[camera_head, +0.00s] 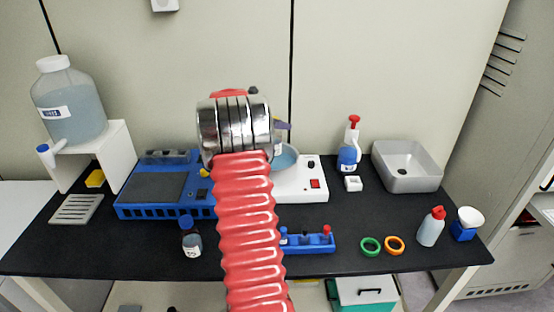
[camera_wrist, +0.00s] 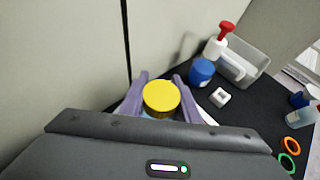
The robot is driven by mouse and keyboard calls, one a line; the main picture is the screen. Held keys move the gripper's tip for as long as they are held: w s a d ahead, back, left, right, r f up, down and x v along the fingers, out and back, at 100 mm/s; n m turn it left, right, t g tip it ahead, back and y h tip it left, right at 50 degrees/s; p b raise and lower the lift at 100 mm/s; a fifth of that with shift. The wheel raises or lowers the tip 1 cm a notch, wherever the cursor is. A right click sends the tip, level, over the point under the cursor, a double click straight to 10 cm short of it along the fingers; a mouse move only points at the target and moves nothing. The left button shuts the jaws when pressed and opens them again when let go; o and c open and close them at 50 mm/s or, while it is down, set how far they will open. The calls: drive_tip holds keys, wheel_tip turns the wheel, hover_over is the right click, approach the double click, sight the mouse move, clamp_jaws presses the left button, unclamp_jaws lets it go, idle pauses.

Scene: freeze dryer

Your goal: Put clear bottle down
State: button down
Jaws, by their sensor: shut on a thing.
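The held bottle shows its round yellow cap (camera_wrist: 161,98) in the wrist view, between the two purple fingers of my gripper (camera_wrist: 160,82). The fingers are shut on it, and its body is mostly hidden below the cap. In the head view my metal wrist and red arm hide most of my gripper; a purple finger (camera_head: 283,125) shows at its right. A rounded clear vessel with pale blue liquid (camera_head: 285,158) shows just below that finger, over the white device (camera_head: 308,184). I cannot tell whether its base touches the device.
The black bench (camera_head: 345,215) has free room at front centre-right.

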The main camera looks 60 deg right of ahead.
sight(280, 144)
wheel_tip(280, 144, down, 5)
idle(0.4)
drive_tip(key=shift+f, duration=1.9)
drive_tip(key=c, duration=1.3)
unclamp_jaws()
drive_tip(key=v, duration=1.2)
